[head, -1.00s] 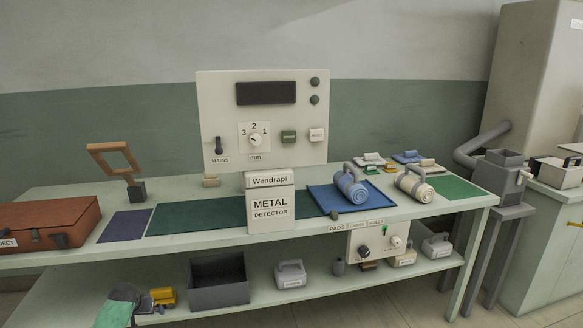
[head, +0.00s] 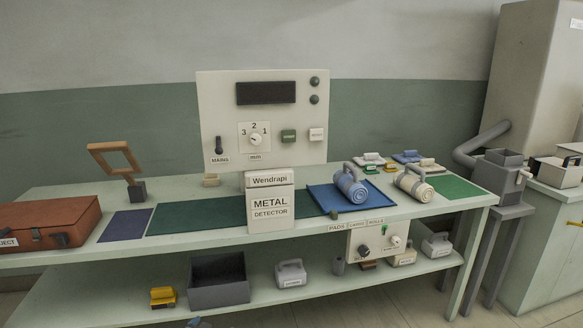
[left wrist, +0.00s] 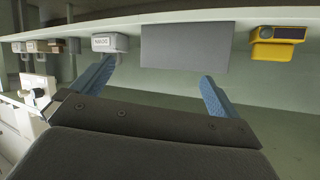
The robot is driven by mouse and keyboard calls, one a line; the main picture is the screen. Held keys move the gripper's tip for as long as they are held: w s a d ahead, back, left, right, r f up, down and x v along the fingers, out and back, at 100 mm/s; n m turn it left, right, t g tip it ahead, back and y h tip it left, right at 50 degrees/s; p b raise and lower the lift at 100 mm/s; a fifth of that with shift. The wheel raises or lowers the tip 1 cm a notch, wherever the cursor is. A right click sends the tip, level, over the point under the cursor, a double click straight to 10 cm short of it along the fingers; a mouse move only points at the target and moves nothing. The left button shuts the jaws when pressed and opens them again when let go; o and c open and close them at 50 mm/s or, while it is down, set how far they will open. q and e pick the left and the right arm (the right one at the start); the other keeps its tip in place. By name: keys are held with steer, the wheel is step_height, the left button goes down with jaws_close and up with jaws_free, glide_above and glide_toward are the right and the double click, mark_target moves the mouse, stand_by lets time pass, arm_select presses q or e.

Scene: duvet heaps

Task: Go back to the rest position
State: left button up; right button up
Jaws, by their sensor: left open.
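My left gripper (left wrist: 157,70) shows in the left wrist view, its two blue fingers spread wide with nothing between them. It faces the lower shelf of the bench, below and apart from the dark grey bin. In the head view only a small blue piece, which looks like its fingertip (head: 195,322), shows at the bottom edge; the rest is out of frame. My right gripper is in neither view.
The lower shelf holds a yellow device (head: 162,297), the grey bin (head: 219,294) and a grey handled block (head: 290,274). On top stand the metal detector (head: 270,205), a red case (head: 50,223) and rolled bundles (head: 350,186). Floor shows at lower right.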

arm_select(q)
steer(key=s+d+f+g+h, duration=0.15)
steer(key=s+d+f, duration=0.6)
steer(key=s, duration=0.75)
steer(key=s+d+f+n+g, duration=0.15)
steer(key=s+d+f, duration=0.6)
steer(key=s, duration=0.85)
steer(key=s+d+f+g+h, duration=0.1)
steer(key=s+d+f+g, duration=0.3)
steer(key=s+f, duration=0.8)
steer(key=s+a+r+g+p, duration=0.1)
steer(key=r+p, duration=0.3)
steer(key=r, duration=0.9)
steer(key=s+a+r+g+y+p, duration=0.1)
steer(key=s+a+r+p, duration=0.1)
steer(key=r, duration=1.1)
steer(key=s+a+r+g+y+p, duration=0.1)
steer(key=a+r+p, duration=0.3)
steer(key=r, duration=0.9)
steer(key=shift+s+r+g+p, duration=0.25)
steer(key=shift+s+p, duration=0.4)
steer(key=shift+p, duration=0.5)
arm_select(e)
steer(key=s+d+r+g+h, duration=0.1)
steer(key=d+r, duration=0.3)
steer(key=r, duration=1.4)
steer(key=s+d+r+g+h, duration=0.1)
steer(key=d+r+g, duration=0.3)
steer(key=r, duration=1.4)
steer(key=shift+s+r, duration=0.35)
